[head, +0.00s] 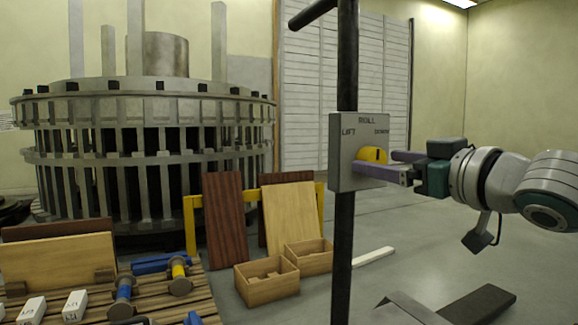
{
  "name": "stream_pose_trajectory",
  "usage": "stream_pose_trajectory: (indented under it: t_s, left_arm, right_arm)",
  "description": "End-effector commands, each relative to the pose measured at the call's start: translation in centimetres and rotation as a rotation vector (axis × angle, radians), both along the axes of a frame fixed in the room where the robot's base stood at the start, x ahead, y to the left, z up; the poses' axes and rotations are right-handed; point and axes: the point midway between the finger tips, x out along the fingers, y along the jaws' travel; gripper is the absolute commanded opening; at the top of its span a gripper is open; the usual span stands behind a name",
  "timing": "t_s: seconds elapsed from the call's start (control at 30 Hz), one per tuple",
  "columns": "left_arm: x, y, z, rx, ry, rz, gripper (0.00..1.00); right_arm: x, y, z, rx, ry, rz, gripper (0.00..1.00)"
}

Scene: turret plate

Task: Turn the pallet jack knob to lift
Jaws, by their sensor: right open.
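A grey turret plate (343,176) is fixed on a black upright pole in the head view. It is lettered LIFT at the left, DOWN at the right and a word like ROLL at the top. The yellow knob (373,154) sits on the plate, with a dark mark on its face. My right gripper (380,163) comes in from the right, open, with its purple fingers at the knob. One finger passes just below the knob in the picture, the other lies to its right. I cannot tell whether they touch it. My left gripper is not in view.
A wooden pallet (190,299) with blue and yellow tools and white blocks stands at lower left. Wooden boxes (267,281) and leaning boards (226,220) are on the floor left of the pole (343,265). A large grey round machine (145,110) stands behind. Floor at right is mostly free.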

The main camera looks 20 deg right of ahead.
Motion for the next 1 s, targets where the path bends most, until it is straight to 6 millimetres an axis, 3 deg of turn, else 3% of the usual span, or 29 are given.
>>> stream_pose_trajectory:
  t_s: [0.47,1.0]
  left_arm:
    - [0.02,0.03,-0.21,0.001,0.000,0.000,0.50]
    - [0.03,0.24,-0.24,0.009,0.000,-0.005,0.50]
  right_arm:
    - [0.84,0.09,0.01,0.000,0.001,0.001,0.85]
    - [0.82,0.09,0.01,0.000,0.000,0.001,0.25]
